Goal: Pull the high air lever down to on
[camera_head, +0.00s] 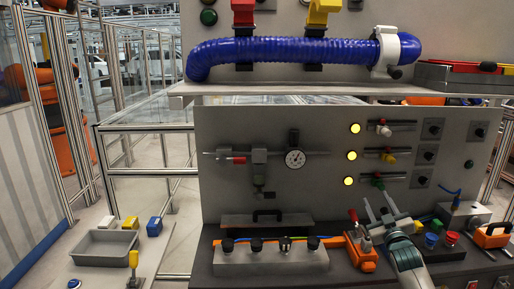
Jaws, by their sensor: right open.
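My right gripper (378,208) is open, its two fingers spread and pointing up, in front of the lower grey panel (340,210). Nothing shows between its fingers. A red lever (243,12) and a yellow lever (319,12) stand on the upper board, cut off by the top edge of the view. A red handle (239,160) sits on the thin pipe left of the round gauge (294,158). Which of these is the high air lever cannot be told from labels. My right gripper is well below the upper levers and touches none of them. My left gripper is out of view.
A ribbed blue hose (290,50) lies above the shelf edge (290,90). Lit sliders with white (383,131), yellow (388,157) and green (378,182) knobs are at right. An orange device (361,250) stands beside my gripper. A grey bin (104,247) is at left.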

